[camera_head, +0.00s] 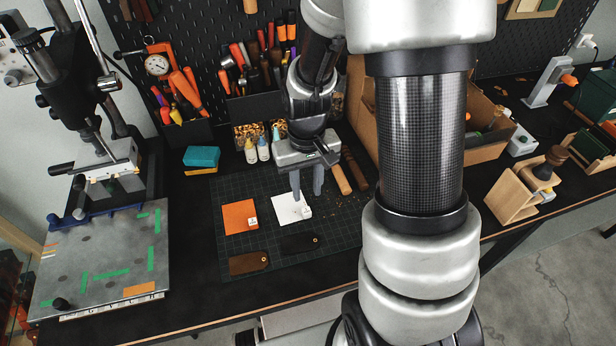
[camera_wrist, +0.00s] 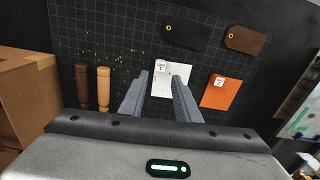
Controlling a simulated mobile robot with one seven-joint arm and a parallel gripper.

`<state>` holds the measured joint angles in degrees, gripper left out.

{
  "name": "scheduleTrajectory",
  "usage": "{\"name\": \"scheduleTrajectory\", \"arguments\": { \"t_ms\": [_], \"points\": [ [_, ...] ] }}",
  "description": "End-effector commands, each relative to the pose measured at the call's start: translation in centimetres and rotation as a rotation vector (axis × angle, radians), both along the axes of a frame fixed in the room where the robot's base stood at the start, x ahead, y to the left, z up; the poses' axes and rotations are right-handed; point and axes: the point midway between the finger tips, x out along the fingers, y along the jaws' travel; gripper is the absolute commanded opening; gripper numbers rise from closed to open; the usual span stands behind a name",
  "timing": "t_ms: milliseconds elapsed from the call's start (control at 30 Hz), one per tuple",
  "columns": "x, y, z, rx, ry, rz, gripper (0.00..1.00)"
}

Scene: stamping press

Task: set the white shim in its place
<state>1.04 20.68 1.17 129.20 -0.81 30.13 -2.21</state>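The white shim (camera_head: 287,207) lies flat on the dark green cutting mat, with a small numbered block at one corner. It also shows in the wrist view (camera_wrist: 171,84), between and beyond the fingers. My gripper (camera_head: 308,193) is over the shim's far right side, fingers pointing down and apart, with nothing seen between them; in the wrist view the fingers (camera_wrist: 160,78) are spread. Whether the fingertips touch the mat cannot be told. The press (camera_head: 100,165) stands at the left, with a grey plate (camera_head: 75,262) bearing green tape marks and an orange patch.
An orange sheet (camera_head: 238,218) with its own numbered block lies left of the shim. A brown tag (camera_head: 248,263) and a black tag (camera_head: 300,243) lie nearer. Wooden-handled tools (camera_head: 341,179) and a cardboard box (camera_head: 362,95) are at the right. Small bottles (camera_head: 263,149) stand behind.

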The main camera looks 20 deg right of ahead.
Motion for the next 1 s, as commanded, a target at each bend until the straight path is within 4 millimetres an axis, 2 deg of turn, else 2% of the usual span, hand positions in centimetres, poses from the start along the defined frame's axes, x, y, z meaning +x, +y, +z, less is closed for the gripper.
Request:
{"name": "scheduleTrajectory", "arguments": {
  "t_ms": [267, 667, 733, 867, 1000],
  "points": [
    [-0.1, 0.0, -2.5, 0.0, 0.002, 0.0, 0.3],
    [0.0, 0.0, -8.4, 0.0, 0.002, -0.001, 0.3],
    [0.0, 0.0, -7.7, 0.0, -0.001, -0.001, 0.21],
    [0.0, 0.0, -7.7, 0.0, 0.0, -0.001, 0.0],
    [0.0, 0.0, -7.7, 0.0, 0.0, -0.001, 0.0]
  ]
}}
